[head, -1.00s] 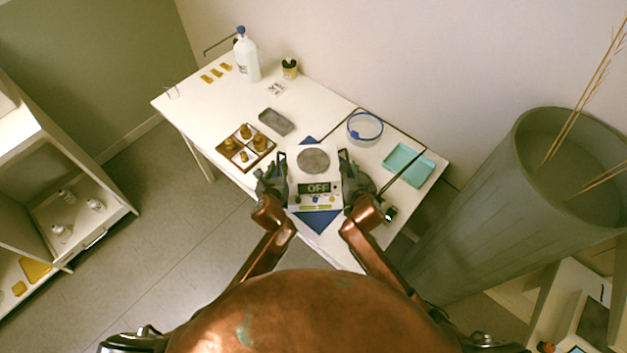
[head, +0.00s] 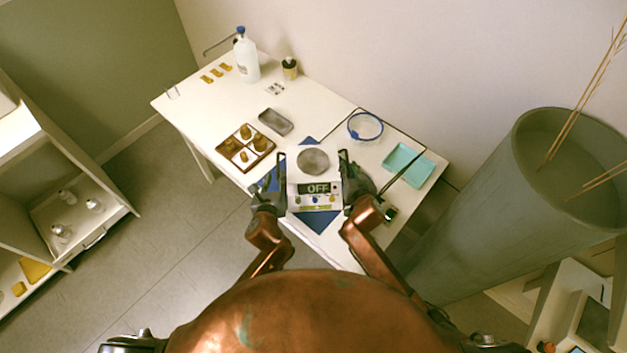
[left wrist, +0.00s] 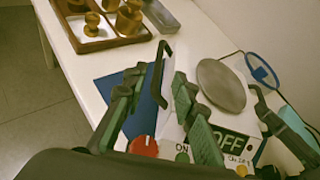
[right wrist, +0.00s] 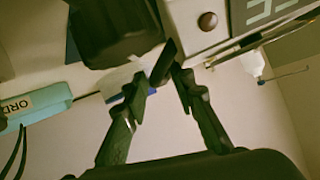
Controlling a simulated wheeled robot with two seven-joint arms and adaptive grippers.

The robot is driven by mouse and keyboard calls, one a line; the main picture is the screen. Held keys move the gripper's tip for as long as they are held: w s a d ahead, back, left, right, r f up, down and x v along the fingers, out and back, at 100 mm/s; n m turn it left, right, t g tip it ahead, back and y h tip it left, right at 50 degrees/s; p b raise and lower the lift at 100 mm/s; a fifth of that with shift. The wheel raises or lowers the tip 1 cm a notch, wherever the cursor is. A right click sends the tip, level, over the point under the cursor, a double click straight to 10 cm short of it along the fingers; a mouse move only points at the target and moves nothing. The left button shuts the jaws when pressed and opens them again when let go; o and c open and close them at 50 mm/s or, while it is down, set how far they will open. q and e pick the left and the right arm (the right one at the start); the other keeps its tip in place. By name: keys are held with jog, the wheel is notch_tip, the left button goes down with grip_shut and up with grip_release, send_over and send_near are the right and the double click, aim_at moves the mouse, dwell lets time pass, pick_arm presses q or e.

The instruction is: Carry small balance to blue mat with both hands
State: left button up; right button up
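The small balance (head: 327,171) is white, with a round grey pan and a display reading OFF. It is upright over the blue mat (head: 318,221), whose corners show around it. The head view does not show clearly whether its base touches the mat. My left gripper (head: 271,175) is at the balance's left side, its fingers apart with blue mat visible between them in the left wrist view (left wrist: 168,88). My right gripper (head: 349,172) is at the right side. Its fingertips have a narrow gap in the right wrist view (right wrist: 172,70). Neither visibly clasps the balance.
A white bottle (head: 247,63) stands at the back. A large grey planter (head: 500,210) flanks the table.

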jog(key=shift+s+r, duration=0.2)
jog(key=shift+s, duration=0.3)
pick_arm(q)
jog(key=shift+s, duration=0.15)
pick_arm(e)
jog(key=v, duration=1.1)
pick_arm(q)
jog(key=shift+a, duration=0.1)
